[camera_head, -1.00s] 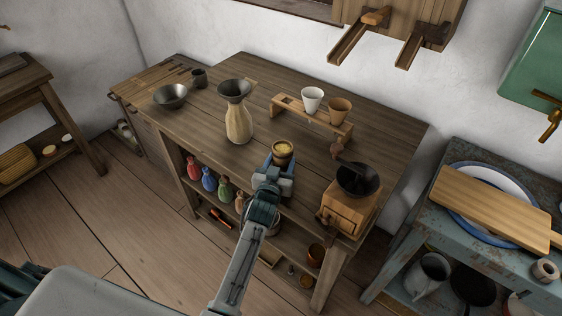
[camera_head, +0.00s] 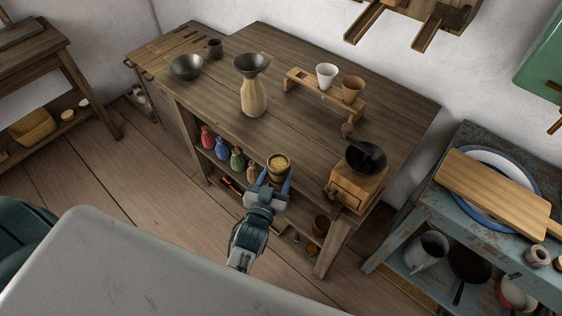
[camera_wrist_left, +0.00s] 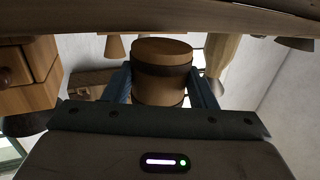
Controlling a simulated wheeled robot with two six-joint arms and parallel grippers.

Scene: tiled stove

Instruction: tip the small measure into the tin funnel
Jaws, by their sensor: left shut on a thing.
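The small measure (camera_head: 279,162) is a round wooden cup with dark bands, full of yellow grain, and looks upright. My left gripper (camera_head: 274,178) is shut on it, one blue finger on each side, at the table's front edge in the head view. The measure (camera_wrist_left: 160,75) also shows between the fingers in the left wrist view. The tin funnel (camera_head: 250,65) is a dark grey cone in the neck of a pale bottle (camera_head: 254,98), beyond and to the left of the measure, clearly apart from it. My right gripper is not in view.
The wooden table (camera_head: 215,105) has free room between bottle and front edge. A wooden stand (camera_head: 318,92) with a white cup (camera_head: 326,76) and a brown cup (camera_head: 352,88) is right of the bottle. A grinder (camera_head: 356,185) stands front right; a dark bowl (camera_head: 185,66) is at left.

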